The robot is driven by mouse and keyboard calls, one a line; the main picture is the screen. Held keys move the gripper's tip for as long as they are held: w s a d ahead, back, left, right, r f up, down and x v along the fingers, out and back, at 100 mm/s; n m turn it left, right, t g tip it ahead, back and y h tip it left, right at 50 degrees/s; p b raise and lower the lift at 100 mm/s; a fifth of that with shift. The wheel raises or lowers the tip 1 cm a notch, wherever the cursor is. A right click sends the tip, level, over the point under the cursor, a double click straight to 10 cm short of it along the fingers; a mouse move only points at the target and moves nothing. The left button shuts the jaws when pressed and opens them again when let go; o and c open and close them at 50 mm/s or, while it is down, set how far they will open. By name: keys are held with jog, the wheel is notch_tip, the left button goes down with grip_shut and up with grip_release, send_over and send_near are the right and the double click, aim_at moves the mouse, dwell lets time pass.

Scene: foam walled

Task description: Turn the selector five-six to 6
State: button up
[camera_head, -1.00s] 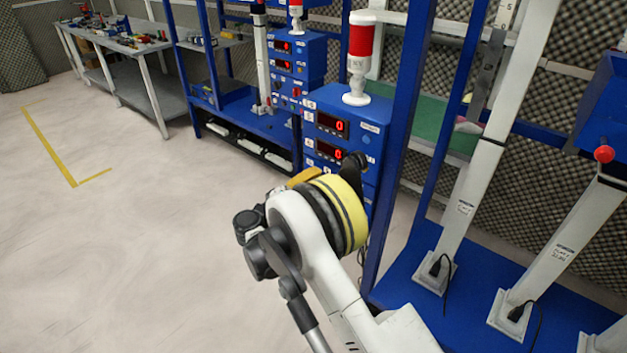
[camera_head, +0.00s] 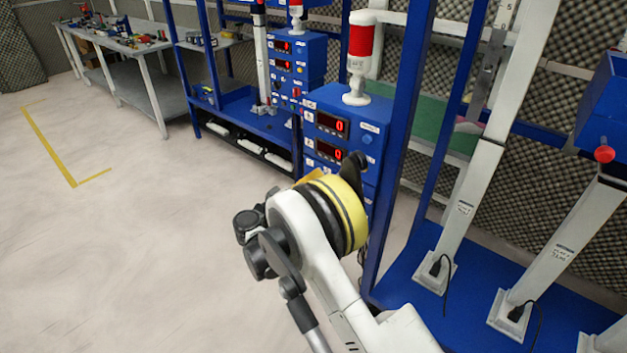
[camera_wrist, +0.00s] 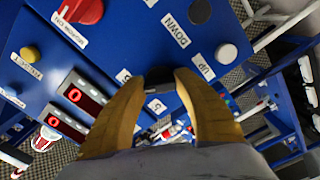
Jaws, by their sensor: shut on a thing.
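In the wrist view, the dark selector knob (camera_wrist: 158,73) sits on a blue panel between the two yellow fingers of my gripper (camera_wrist: 160,82). The fingers are shut on the knob from both sides and cover most of it. Two small white number labels lie close by, one left of the knob (camera_wrist: 123,75) and one below it (camera_wrist: 156,106). Their digits are too small to read surely, and the knob's pointer is hidden. In the head view, the blue control box (camera_head: 345,125) stands beyond my arm, which hides the knob.
Around the knob in the wrist view are a red knob (camera_wrist: 80,10), a dark DOWN button (camera_wrist: 199,11), a white UP button (camera_wrist: 226,53), a yellow button (camera_wrist: 30,53) and red displays (camera_wrist: 80,94). A blue frame post (camera_head: 400,130) stands close right of my arm in the head view.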

jog(key=o, duration=1.2)
jog(key=shift+c, duration=0.2)
jog(key=v, duration=1.2)
